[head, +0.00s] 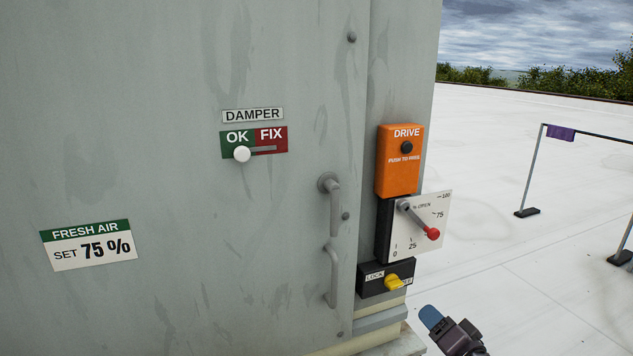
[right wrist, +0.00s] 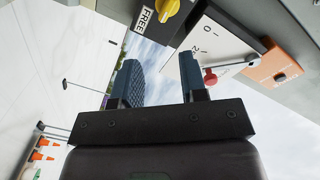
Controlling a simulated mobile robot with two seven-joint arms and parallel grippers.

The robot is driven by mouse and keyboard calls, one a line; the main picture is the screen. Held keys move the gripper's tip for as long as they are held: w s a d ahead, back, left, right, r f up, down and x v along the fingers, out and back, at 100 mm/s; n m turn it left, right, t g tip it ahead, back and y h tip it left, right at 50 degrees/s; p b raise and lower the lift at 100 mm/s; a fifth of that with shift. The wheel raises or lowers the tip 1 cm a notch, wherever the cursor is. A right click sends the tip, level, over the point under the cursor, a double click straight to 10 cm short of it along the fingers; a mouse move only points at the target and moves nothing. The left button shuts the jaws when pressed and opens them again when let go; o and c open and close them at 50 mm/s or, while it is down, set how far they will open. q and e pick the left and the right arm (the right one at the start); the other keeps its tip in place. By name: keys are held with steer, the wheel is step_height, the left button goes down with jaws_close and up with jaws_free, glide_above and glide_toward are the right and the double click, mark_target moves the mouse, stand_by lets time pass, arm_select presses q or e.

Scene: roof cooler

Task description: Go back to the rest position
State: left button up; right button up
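My right gripper (head: 432,318) shows at the bottom of the head view, in the air to the lower right of the damper controls. In the right wrist view, the right gripper (right wrist: 160,75) has its two blue fingers apart, with nothing between them. My left gripper is in neither view. The lever with a red knob (head: 432,233) points down-right, between the 25 and 75 marks on the white scale plate (head: 425,215). The yellow lock knob (head: 394,282) sits below it between the LOCK and FREE labels. In the wrist view these controls lie beyond the fingertips, apart from them.
The grey cabinet (head: 200,230) fills the left, with a handle (head: 331,240), a FRESH AIR SET 75 % sign (head: 90,245) and an OK/FIX slider whose white knob (head: 242,153) is under OK. An orange drive box (head: 399,175) is above the scale. A rail (head: 530,170) stands on the open white roof.

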steer(key=s+d+f+n+g+h, duration=0.1)
steer(key=s+f+n, duration=0.3)
steer(key=s+f, duration=0.5)
steer(key=s+d+f+n+g+h, duration=0.1)
steer(key=s+f+n+g+h, duration=0.2)
steer(key=s+f, duration=0.7)
steer(key=s+g+h, duration=0.1)
steer(key=s, duration=0.7)
steer(key=shift+d+n+h, duration=0.3)
steer(key=shift+d+n, duration=0.05)
steer(key=shift+n, duration=0.05)
